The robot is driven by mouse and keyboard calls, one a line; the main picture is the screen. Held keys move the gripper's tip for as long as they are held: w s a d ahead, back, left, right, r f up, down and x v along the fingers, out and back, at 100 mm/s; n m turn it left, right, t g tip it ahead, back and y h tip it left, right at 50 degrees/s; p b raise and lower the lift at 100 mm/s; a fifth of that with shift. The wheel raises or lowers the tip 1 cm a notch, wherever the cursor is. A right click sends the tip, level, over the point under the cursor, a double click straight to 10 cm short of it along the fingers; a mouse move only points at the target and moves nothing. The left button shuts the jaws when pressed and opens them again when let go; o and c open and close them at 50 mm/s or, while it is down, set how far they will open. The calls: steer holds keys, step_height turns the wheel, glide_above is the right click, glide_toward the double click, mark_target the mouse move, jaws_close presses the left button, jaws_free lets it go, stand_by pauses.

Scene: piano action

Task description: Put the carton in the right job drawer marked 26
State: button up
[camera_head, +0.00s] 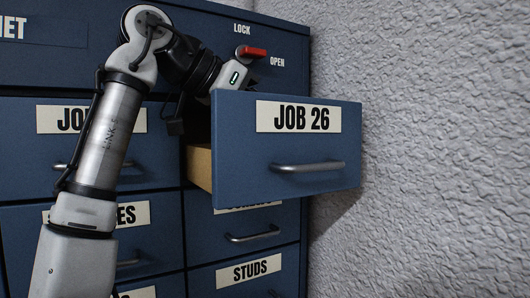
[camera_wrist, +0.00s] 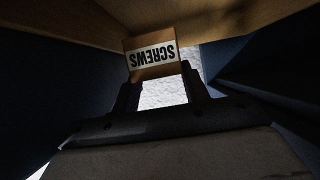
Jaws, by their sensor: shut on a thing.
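The drawer marked JOB 26 (camera_head: 285,180) is pulled out, with a blue front, a bar handle and a pale wooden side. My arm reaches over behind its front, and the fingertips are hidden there in the head view. In the wrist view my gripper (camera_wrist: 160,82) is shut on a small brown carton (camera_wrist: 152,43) with a white SCREWS label, upside down in that view. The carton sits between the fingertips, close to wooden drawer surfaces (camera_wrist: 225,22). I cannot tell whether it touches them. The carton is hidden in the head view.
A red lever (camera_head: 253,52) on the blue cabinet is near the LOCK and OPEN labels. Another JOB drawer (camera_head: 55,160), partly covered by my arm, is shut at left. The STUDS drawer (camera_head: 250,275) below is shut. A rough grey wall (camera_head: 430,150) stands close at right.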

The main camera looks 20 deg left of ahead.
steer(key=shift+d+f, duration=0.15)
steer(key=shift+f, duration=2.5)
steer(key=shift+f, duration=0.2)
steer(key=o, duration=0.8)
steer(key=shift+c, duration=0.2)
steer(key=shift+r, duration=0.25)
steer(key=v, duration=1.2)
steer(key=shift+w, duration=0.1)
